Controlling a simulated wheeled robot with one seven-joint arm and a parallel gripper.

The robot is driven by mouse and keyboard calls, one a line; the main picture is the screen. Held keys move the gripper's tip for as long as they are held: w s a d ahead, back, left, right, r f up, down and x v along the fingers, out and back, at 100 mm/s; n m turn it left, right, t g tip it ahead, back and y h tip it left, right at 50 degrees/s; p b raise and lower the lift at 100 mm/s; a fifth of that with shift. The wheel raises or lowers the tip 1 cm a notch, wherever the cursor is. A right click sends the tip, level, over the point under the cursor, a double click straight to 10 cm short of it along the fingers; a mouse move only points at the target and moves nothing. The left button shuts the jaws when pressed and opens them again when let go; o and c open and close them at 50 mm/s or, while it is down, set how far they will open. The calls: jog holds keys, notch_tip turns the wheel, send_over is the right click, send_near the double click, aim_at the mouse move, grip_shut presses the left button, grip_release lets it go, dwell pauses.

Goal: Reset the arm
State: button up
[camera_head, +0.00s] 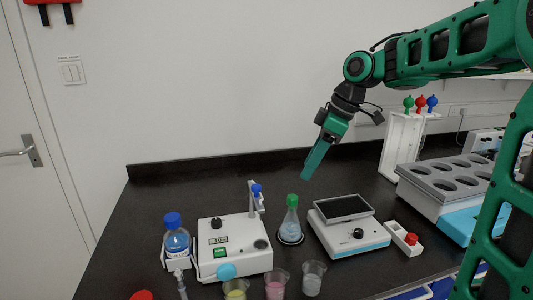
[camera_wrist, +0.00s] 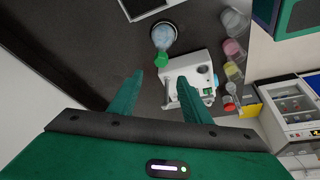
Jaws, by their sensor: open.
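My arm is green and black and reaches in from the right in the head view. My gripper (camera_head: 308,172) hangs above the dark bench, pointing down and a little left, above the flask with the green cap (camera_head: 291,222). In the wrist view my gripper (camera_wrist: 158,98) shows two green fingers spread apart with nothing between them. The flask (camera_wrist: 163,38) stands beyond the fingertips there, apart from them.
A white device (camera_head: 234,245), a blue-capped bottle (camera_head: 176,238) and several beakers (camera_head: 275,284) stand at the front left. A screened instrument (camera_head: 345,228) is right of the flask. A rack with round wells (camera_head: 450,181) stands at the right. The bench's back left is clear.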

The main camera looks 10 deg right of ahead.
jog(key=s+d+f+m+h, duration=0.1)
jog(key=s+d+f+m, duration=0.3)
jog(key=s, duration=0.5)
jog(key=s+d+f+m+g+h, duration=0.1)
jog(key=s+d+f+m, duration=0.3)
jog(key=s+m, duration=0.4)
jog(key=s+d+f+m+g+h, duration=0.1)
jog(key=s+d+f+m, duration=0.4)
jog(key=s, duration=0.7)
jog(key=shift+s+d+m+h, duration=0.15)
jog(key=shift+d+m+h, duration=0.15)
jog(key=shift+m, duration=0.4)
jog(key=shift+w+f, duration=0.3)
jog(key=shift+w, duration=0.35)
